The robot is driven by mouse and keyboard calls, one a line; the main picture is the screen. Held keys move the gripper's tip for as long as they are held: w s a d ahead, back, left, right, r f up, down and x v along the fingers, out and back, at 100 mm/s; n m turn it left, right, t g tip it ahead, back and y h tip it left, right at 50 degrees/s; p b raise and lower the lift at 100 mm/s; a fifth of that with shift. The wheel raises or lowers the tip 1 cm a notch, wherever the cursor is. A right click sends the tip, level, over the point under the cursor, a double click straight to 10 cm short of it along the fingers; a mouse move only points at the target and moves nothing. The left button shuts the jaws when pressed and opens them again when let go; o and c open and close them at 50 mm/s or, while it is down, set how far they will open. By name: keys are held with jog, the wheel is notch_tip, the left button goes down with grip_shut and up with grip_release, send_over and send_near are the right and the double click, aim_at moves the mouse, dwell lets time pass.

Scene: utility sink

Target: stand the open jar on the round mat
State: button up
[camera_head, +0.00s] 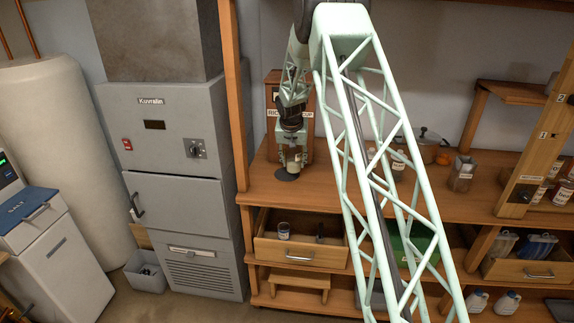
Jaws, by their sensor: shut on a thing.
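My gripper (292,148) points down over the left end of the wooden counter. It is shut on a small pale jar (294,163), which looks upright between the fingers. The jar's upper part is hidden by the fingers, so its mouth does not show. A dark round mat (285,175) lies on the counter directly below the jar. The jar's base appears at the mat's right part; I cannot tell whether it touches the mat or hangs just above it.
A wooden box with lettering (272,95) stands behind my gripper. A wooden post (236,100) and grey cabinet (175,140) are close on the left. An open drawer (300,252) juts out below.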

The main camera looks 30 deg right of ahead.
jog(key=shift+w+a+f, duration=0.1)
jog(key=shift+w+a, duration=0.1)
jog(key=shift+w, duration=0.55)
jog(key=shift+w+a+f, duration=0.1)
jog(key=shift+w+a, duration=0.1)
jog(key=shift+w, duration=0.5)
jog(key=shift+w+a, duration=0.2)
jog(key=shift+w, duration=0.55)
jog(key=shift+f, duration=0.1)
jog(key=shift+f, duration=1.6)
jog(key=shift+f, duration=0.2)
jog(key=o, duration=1)
jog(key=shift+r+p, duration=0.2)
jog(key=shift+p, duration=0.1)
